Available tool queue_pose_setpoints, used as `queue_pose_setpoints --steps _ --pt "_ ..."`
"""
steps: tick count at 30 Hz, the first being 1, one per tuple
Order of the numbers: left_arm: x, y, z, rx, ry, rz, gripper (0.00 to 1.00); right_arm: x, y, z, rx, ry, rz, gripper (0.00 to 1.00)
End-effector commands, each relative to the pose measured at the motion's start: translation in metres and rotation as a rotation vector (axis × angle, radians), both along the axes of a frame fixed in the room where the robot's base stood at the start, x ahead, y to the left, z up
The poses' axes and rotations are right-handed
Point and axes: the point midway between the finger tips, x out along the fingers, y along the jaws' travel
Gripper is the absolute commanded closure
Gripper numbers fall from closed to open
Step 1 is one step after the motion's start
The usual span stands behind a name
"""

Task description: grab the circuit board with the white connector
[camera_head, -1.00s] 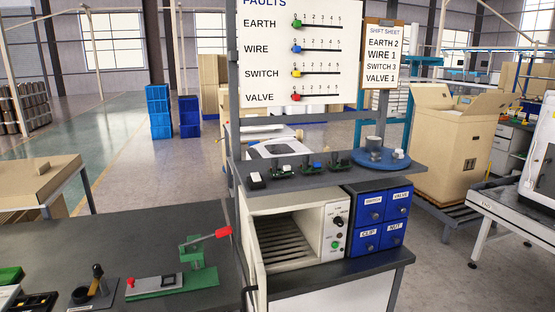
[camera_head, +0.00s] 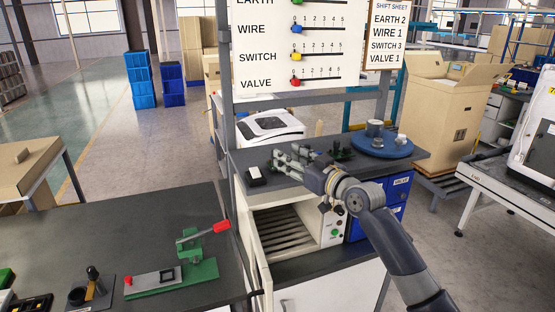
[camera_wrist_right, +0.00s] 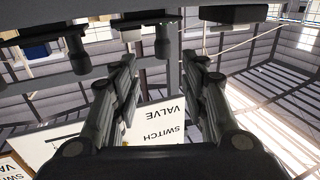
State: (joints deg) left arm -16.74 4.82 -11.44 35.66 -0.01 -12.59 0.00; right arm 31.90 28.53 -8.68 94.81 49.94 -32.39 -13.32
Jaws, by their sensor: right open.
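My right gripper (camera_head: 288,156) reaches in over the dark shelf (camera_head: 415,155), open and empty. Its two fingers stand apart in the right wrist view (camera_wrist_right: 160,64). In the head view it covers most of the row of small circuit boards on the shelf. One dark green board (camera_head: 339,152) shows to the right of the gripper. The right wrist view is upside down, with dark board parts along its top edge and a blue part (camera_wrist_right: 38,51) at the left. I cannot tell which board carries the white connector. My left gripper is out of view.
A black-and-white block (camera_head: 255,176) sits at the shelf's left end. The faults board (camera_head: 270,72) rises behind. Below are an open-fronted oven (camera_head: 330,235) and blue drawers (camera_head: 395,208).

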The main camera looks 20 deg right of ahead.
Motion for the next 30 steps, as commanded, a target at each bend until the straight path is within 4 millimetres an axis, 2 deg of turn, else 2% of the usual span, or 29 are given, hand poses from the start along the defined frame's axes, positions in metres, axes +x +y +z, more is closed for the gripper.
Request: queue_pose_setpoints --steps 3,8,15,19,29,30 --pt "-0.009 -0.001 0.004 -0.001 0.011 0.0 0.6 0.011 0.004 0.001 0.002 0.001 0.0 0.59" --pt "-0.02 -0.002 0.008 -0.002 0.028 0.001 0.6 0.017 0.008 0.0 0.001 0.003 0.001 0.59" --pt "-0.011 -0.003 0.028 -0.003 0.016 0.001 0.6 0.044 0.022 0.0 0.002 0.003 0.001 0.59" --pt "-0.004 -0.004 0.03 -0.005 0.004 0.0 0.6 0.055 0.025 -0.002 0.002 0.001 0.0 0.59" --pt "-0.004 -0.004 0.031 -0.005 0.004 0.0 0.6 0.061 0.027 -0.004 0.0 0.001 0.0 0.59" --pt "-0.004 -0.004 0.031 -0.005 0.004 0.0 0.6 0.061 0.027 -0.004 0.0 0.001 0.0 0.61"
